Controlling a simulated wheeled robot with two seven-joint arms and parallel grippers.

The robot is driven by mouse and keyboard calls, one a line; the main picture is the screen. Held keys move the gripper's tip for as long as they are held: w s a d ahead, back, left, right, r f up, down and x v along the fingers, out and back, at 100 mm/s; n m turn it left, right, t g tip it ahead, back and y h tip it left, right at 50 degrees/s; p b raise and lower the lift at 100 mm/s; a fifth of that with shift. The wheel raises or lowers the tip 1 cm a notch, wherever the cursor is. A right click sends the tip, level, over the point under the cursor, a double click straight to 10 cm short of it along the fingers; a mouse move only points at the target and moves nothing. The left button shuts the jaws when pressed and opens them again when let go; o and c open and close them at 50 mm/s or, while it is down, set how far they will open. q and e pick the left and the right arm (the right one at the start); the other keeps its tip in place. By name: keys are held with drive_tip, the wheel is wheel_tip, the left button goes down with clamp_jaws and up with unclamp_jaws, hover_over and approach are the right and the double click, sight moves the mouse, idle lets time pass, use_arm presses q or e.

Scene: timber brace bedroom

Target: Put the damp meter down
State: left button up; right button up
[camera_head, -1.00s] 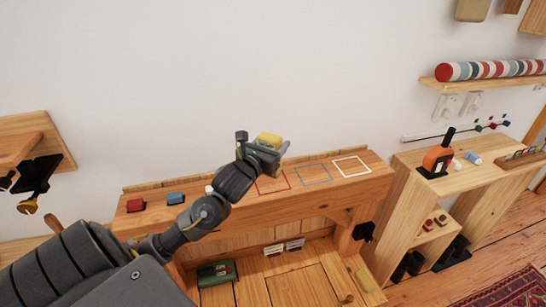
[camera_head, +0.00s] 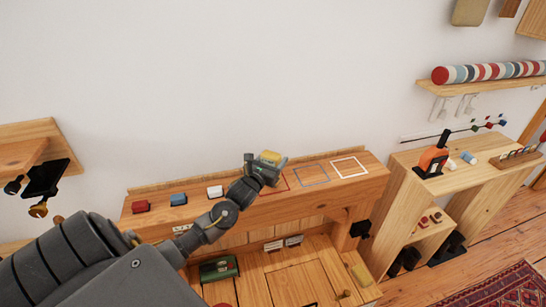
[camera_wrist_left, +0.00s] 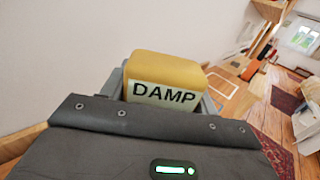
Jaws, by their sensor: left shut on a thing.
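The damp meter (camera_head: 270,157) is a yellow block held in my left gripper (camera_head: 268,168). In the left wrist view the damp meter (camera_wrist_left: 164,85) shows a white label reading DAMP. My left gripper is shut on it, over the wooden shelf top (camera_head: 239,210) near the red outlined square (camera_head: 287,184). Whether the meter touches the shelf is hard to tell. A grey outlined square (camera_head: 312,174) and a white outlined square (camera_head: 350,168) lie to the right, both empty. My right gripper is not in view.
An orange tool (camera_head: 433,160) stands on the cabinet at right. A green case (camera_head: 218,269) sits lower down.

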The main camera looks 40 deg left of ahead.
use_arm(q)
drive_tip(key=shift+f, duration=0.2)
drive_tip(key=o, duration=1)
drive_tip(key=shift+r, duration=0.1)
drive_tip(key=shift+r, duration=0.2)
drive_tip(key=s+b, duration=0.1)
drive_tip(key=s, duration=0.2)
drive_tip(key=s+d+b, duration=0.1)
drive_tip(key=s, duration=0.3)
drive_tip(key=s+d+b, duration=0.1)
drive_tip(key=s, duration=0.3)
drive_tip(key=shift+f, duration=0.15)
drive_tip(key=shift+s, duration=0.4)
